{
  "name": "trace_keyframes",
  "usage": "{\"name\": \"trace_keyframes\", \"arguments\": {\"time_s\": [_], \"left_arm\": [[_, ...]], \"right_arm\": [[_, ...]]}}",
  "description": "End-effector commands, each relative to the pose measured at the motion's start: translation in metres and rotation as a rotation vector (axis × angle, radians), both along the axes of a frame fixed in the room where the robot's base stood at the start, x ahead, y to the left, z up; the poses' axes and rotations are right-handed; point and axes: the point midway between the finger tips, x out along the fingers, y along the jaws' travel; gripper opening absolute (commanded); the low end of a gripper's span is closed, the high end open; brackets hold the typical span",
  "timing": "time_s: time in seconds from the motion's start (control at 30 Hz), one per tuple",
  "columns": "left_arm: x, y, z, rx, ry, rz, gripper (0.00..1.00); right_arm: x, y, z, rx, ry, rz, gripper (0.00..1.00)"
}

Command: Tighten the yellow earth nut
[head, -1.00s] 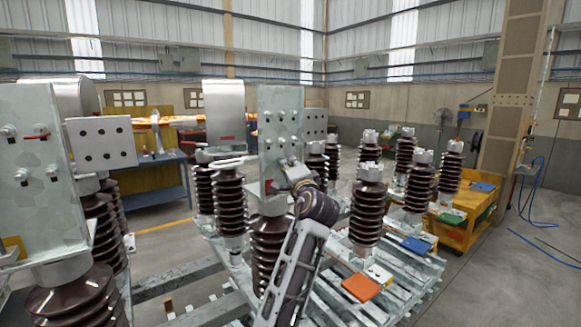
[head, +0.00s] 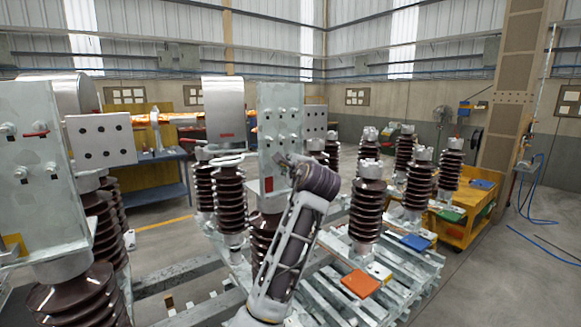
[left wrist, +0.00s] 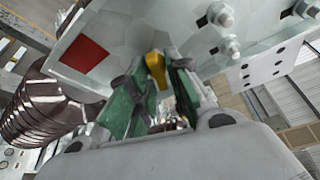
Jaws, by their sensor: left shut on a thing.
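The yellow earth nut (left wrist: 156,66) shows in the left wrist view, below the edge of a galvanised plate (left wrist: 130,40) with a red square on it. My left gripper (left wrist: 157,84) has green fingers, one on each side of the nut, and is shut on it. In the head view the same plate (head: 281,110) stands upright on a brown insulator. My left gripper (head: 284,163) is at its lower part, mostly hidden by my own wrist, and the nut cannot be made out there. My right gripper is in neither view.
Bolts (left wrist: 222,16) stick out of the plate close to the gripper. Another bolted plate (head: 38,165) stands at the left. Ribbed brown insulators (head: 368,210) stand to the right above a slatted pallet.

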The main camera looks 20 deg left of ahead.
Motion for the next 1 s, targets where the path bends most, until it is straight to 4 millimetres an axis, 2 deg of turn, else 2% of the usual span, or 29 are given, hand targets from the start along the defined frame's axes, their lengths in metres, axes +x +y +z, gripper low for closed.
{"name": "trace_keyframes", "arguments": {"time_s": [1.0], "left_arm": [[-0.0012,0.0026,-0.0006,0.562,0.719,0.004,0.00]], "right_arm": [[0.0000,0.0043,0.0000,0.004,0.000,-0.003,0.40]]}}
